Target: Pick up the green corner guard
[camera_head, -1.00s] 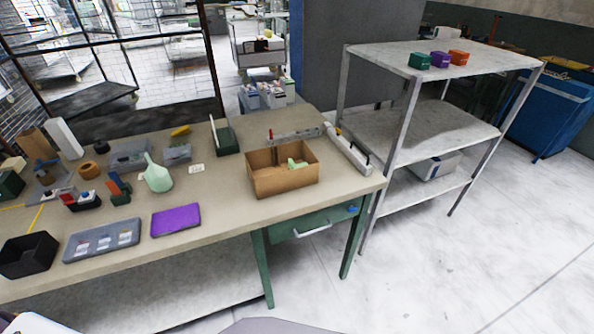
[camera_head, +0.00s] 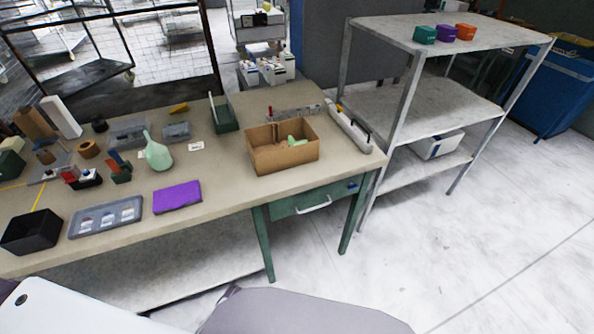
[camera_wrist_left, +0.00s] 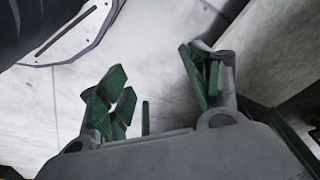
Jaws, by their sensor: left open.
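A light green piece (camera_head: 296,141), which looks like the corner guard, lies inside an open cardboard box (camera_head: 262,183) on the workbench. The box wall hides its lower part. My left gripper (camera_wrist_left: 153,92) shows in the left wrist view, with its green-padded fingers spread wide and nothing between them. Pale floor lies beyond the fingers. Neither gripper shows in the head view, so the left gripper's distance from the box cannot be told exactly.
The workbench (camera_head: 228,184) also holds a purple slab (camera_head: 177,196), a grey tray (camera_head: 105,217), a black bin (camera_head: 31,232) and a pale green scoop-like thing (camera_head: 157,154). A metal shelf (camera_head: 425,128) stands right of the bench. Open floor (camera_head: 470,240) lies in front.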

